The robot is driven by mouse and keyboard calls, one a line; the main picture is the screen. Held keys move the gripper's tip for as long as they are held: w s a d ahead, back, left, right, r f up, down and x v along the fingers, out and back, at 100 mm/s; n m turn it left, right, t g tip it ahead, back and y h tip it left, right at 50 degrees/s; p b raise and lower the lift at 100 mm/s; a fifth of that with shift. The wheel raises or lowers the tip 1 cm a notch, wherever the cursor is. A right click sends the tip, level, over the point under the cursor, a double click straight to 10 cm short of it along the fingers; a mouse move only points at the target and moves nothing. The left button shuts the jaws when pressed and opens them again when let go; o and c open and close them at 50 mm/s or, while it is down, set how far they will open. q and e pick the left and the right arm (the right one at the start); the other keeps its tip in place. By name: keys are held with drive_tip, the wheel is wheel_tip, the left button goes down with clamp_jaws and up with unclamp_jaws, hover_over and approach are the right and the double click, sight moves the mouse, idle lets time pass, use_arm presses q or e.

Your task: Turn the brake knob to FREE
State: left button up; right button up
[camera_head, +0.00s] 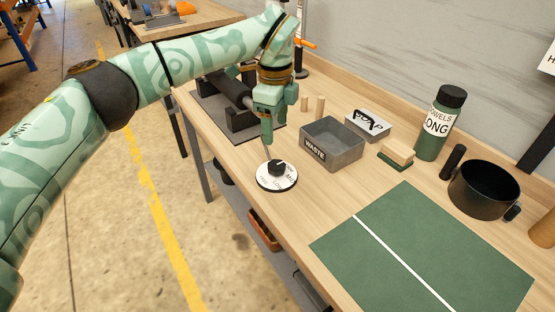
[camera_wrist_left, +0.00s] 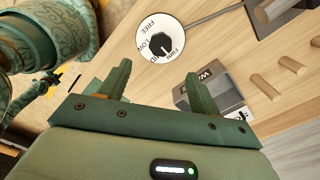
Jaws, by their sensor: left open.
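The brake knob (camera_head: 277,168) is a small black knob on a round white dial (camera_head: 264,184) at the table's near left edge. The dial carries the words FREE, LOW and FIRM, plus a partly hidden one. In the head view a light mark on the knob seems to point toward FIRM. In the left wrist view the black knob (camera_wrist_left: 162,46) lies just beyond the fingertips, not between them. My left gripper (camera_head: 267,141) points down a little behind the knob, apart from it. Its two fingers (camera_wrist_left: 160,82) are spread and empty. My right gripper is not in view.
A grey WASTE bin (camera_head: 318,154) stands right of the knob, with two wooden pegs (camera_head: 312,105) behind it. A dark roller device (camera_head: 238,118) sits behind the dial. A green mat (camera_head: 405,240), green bottle (camera_head: 433,135) and black pot (camera_head: 480,190) are farther right.

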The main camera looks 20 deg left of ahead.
sight(276, 165)
use_arm(q)
wheel_tip(276, 165, down, 12)
drive_tip(key=b, duration=0.3)
drive_tip(key=shift+w+r, duration=0.15)
drive_tip(key=shift+r, duration=0.05)
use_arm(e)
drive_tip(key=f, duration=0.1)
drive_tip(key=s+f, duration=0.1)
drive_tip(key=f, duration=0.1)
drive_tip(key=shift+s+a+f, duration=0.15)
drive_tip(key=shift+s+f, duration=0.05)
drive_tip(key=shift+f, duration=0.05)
use_arm(q)
drive_tip(key=c, duration=1)
